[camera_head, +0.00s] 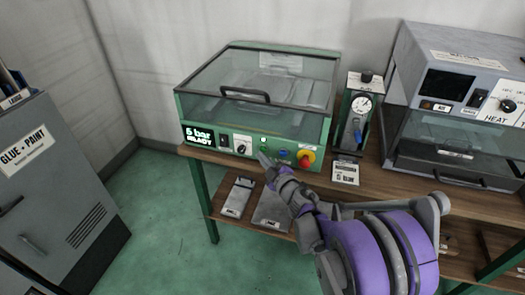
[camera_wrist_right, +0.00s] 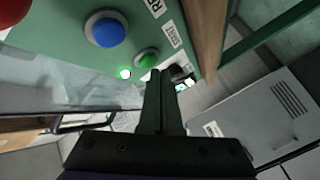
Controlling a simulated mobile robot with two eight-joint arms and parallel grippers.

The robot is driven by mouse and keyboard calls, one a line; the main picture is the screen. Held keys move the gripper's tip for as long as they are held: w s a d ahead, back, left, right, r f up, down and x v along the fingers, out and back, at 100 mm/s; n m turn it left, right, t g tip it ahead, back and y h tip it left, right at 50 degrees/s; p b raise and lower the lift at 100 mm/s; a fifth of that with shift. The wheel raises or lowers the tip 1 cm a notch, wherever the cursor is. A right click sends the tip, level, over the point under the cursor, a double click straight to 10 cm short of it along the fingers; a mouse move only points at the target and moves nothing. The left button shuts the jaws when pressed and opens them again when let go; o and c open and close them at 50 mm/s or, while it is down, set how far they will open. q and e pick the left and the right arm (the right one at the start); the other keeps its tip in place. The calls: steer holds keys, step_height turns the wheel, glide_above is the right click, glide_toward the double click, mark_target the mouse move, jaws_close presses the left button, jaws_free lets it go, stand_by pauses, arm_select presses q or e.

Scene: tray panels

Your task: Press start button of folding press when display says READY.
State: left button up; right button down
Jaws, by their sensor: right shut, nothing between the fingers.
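The folding press (camera_head: 258,124) is a green machine with a clear lid, shut, on the wooden bench. Its display (camera_head: 199,136) reads "5 bar READY". My right gripper (camera_head: 265,158) is shut and empty, in front of the panel between a small lit lamp (camera_head: 263,140) and the blue button (camera_head: 284,153). In the right wrist view, the shut fingers (camera_wrist_right: 156,74) point at a green button (camera_wrist_right: 147,58); contact cannot be told. That button is hidden by the gripper in the head view. The blue button (camera_wrist_right: 105,28) shows beside it. My left gripper is out of view.
A gauge unit (camera_head: 359,105) and a grey heating machine (camera_head: 450,65) stand further right. A shelf (camera_head: 222,208) lies below. A grey glue and paint cabinet (camera_head: 50,190) stands left; floor between is clear.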

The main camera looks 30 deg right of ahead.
steer(key=shift+w+d, duration=0.45)
steer(key=shift+d, duration=0.1)
stand_by(0.8)
stand_by(0.3)
steer(key=shift+s+a, duration=0.65)
steer(key=shift+a, duration=0.1)
steer(key=shift+s+a, duration=1.65)
steer(key=shift+a, duration=0.25)
